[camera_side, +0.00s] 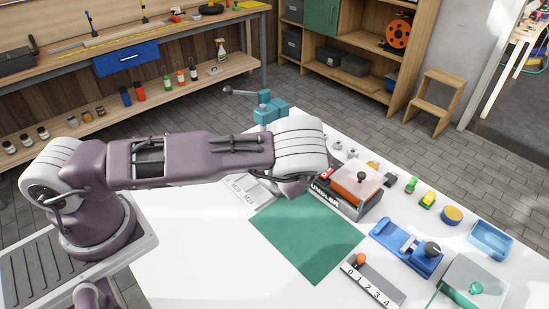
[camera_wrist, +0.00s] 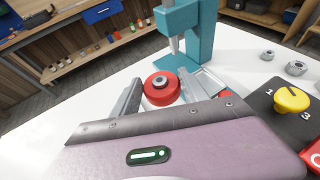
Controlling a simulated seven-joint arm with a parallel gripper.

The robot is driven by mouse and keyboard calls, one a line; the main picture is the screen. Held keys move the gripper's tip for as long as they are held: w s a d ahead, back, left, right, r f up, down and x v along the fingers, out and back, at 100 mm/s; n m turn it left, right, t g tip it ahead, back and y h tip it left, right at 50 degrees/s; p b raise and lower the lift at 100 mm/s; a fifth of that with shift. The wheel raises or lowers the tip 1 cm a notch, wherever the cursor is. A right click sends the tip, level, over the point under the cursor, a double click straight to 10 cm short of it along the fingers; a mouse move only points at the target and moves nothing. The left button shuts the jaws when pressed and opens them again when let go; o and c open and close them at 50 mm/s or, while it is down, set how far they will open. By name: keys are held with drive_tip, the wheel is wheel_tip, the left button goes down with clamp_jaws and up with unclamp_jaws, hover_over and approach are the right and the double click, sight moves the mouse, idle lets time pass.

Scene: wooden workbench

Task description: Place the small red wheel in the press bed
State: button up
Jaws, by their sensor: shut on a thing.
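The small red wheel (camera_wrist: 160,90), with a grey hub, sits between the two fingers of my gripper (camera_wrist: 166,92) in the wrist view. My gripper is shut on it. The teal press (camera_wrist: 188,38) stands just beyond the wheel, and its bed (camera_wrist: 172,64) shows as a teal base under the ram. The wheel is on the near side of the bed, apart from the ram; its exact height is unclear. In the side view the press (camera_side: 268,108) is behind my arm, and my wrist hides the wheel and most of the gripper.
A dark box with a yellow knob (camera_wrist: 291,98) is at right in the wrist view. Metal nuts (camera_wrist: 297,68) lie behind it. In the side view, a green mat (camera_side: 307,238), a blue vise-like fixture (camera_side: 405,248) and a blue tray (camera_side: 491,239) occupy the white bench.

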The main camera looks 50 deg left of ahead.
drive_tip(key=w+m+t+h, duration=0.1)
drive_tip(key=w, duration=0.1)
drive_tip(key=w+m+t+h, duration=0.1)
drive_tip(key=w+m+t, duration=0.1)
drive_tip(key=w+a+f+m+t+h, duration=0.1)
drive_tip(key=w+m+t, duration=0.1)
drive_tip(key=w, duration=0.1)
drive_tip(key=shift+h, duration=0.4)
clamp_jaws()
drive_tip(key=m+t+h, duration=0.1)
drive_tip(key=w+r+m+h, duration=0.1)
drive_tip(key=m+h, duration=0.1)
drive_tip(key=shift+a+t, duration=0.1)
drive_tip(key=shift+t, duration=0.3)
wheel_tip(320, 180, up, 5)
drive_tip(key=m+t+h, duration=0.1)
drive_tip(key=m+h, duration=0.4)
drive_tip(key=shift+h, duration=0.3)
drive_tip(key=f, duration=0.9)
drive_tip(key=shift+s+a+f, duration=0.2)
drive_tip(key=shift+s+f, duration=0.1)
drive_tip(key=shift+s, duration=0.05)
drive_tip(key=o, duration=1.1)
unclamp_jaws()
drive_tip(key=shift+o, duration=0.2)
